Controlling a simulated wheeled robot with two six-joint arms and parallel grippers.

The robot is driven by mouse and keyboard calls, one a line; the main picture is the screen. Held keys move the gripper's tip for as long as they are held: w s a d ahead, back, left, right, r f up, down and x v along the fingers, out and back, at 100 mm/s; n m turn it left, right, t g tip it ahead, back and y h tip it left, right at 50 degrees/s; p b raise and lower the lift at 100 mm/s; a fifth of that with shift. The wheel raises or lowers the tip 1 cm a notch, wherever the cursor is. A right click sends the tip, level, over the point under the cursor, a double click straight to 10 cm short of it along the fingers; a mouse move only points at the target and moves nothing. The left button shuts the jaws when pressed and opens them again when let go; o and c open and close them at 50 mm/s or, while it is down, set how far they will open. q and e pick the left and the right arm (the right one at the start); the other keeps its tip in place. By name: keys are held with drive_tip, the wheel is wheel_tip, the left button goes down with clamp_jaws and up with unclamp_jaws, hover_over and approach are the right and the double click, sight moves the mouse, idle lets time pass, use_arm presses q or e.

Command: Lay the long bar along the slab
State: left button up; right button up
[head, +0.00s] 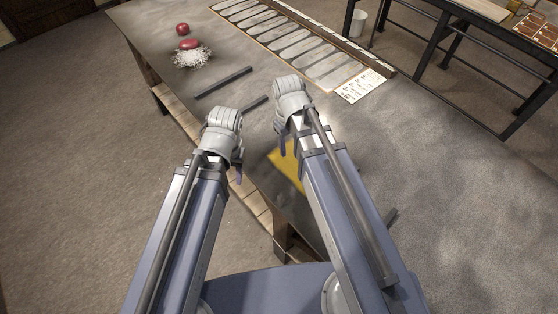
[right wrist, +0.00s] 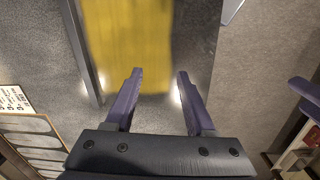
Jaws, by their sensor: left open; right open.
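A yellow slab (head: 285,162) lies on the table by its left edge, partly hidden by my right arm. In the right wrist view the yellow slab (right wrist: 128,40) fills the upper middle, and a long dark bar (right wrist: 83,50) runs along its left side; I cannot tell if they touch. In the head view most of that bar is hidden; a dark piece (head: 391,217) right of my right arm may belong to it. My right gripper (head: 283,143) is open and empty, over the slab's end in its wrist view (right wrist: 159,78). My left gripper (head: 238,174) is open near the table edge.
Two dark bars (head: 223,82) (head: 256,103) lie further back on the table (head: 450,190). A red ball (head: 182,29) and a red object on white shreds (head: 190,58) stand at the back left. A tray of pale ovals (head: 300,45) lies behind. The right side is clear.

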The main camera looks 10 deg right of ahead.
drive_tip(key=s+a+m, duration=0.1)
drive_tip(key=s+a, duration=0.5)
drive_tip(key=s, duration=0.1)
drive_tip(key=shift+s+a, duration=0.4)
wheel_tip(320, 180, down, 10)
drive_tip(key=b, duration=1)
drive_tip(key=shift+r, duration=0.2)
